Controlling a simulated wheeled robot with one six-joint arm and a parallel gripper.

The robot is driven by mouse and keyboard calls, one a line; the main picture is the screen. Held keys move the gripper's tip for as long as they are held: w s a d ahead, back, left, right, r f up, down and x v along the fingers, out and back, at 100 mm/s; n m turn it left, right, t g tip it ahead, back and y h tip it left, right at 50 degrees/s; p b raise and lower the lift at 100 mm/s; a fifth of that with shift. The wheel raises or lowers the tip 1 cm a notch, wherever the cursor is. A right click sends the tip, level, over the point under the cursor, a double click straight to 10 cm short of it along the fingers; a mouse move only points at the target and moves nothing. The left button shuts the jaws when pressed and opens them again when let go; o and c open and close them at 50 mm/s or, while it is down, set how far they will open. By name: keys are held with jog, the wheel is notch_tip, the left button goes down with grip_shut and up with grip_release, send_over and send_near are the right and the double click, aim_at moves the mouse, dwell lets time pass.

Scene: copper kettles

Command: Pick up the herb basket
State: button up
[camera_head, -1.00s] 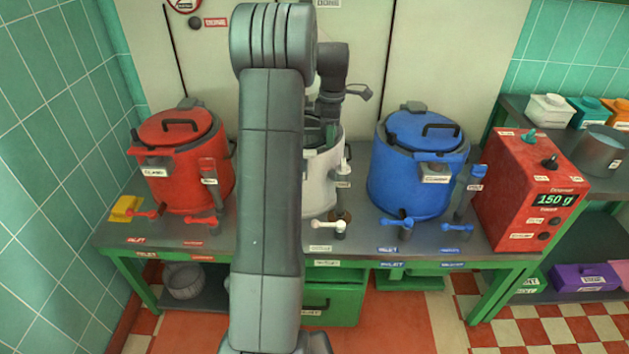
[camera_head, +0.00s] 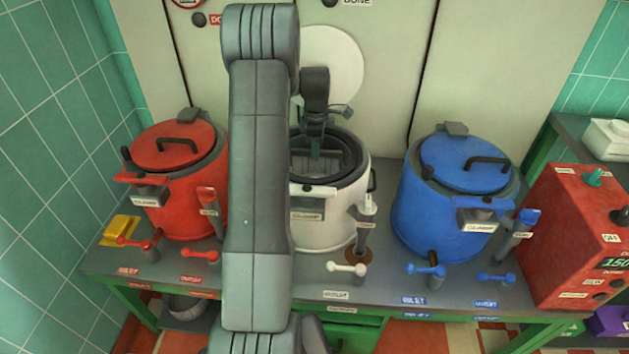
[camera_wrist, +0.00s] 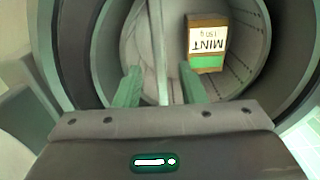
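The white kettle (camera_head: 330,215) stands open in the middle of the bench, its round lid (camera_head: 338,68) raised behind it. The herb basket (camera_wrist: 242,72) appears to be the grey perforated container inside it; a pale bar (camera_wrist: 158,40), perhaps its handle, crosses it in the wrist view. My gripper (camera_head: 316,152) points down into the kettle mouth. In the wrist view its two green fingers (camera_wrist: 160,78) are apart, with the bar between them in the picture. Contact cannot be told.
A red kettle (camera_head: 178,185) stands left and a blue kettle (camera_head: 450,200) right, both lidded. Small taps (camera_head: 346,269) line the bench front. A yellow block (camera_head: 121,230) lies far left.

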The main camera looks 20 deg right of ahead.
notch_tip(320, 180, down, 4)
jog(key=shift+r, duration=0.15)
grip_shut()
jog(key=shift+r, duration=0.1)
dwell(1.3)
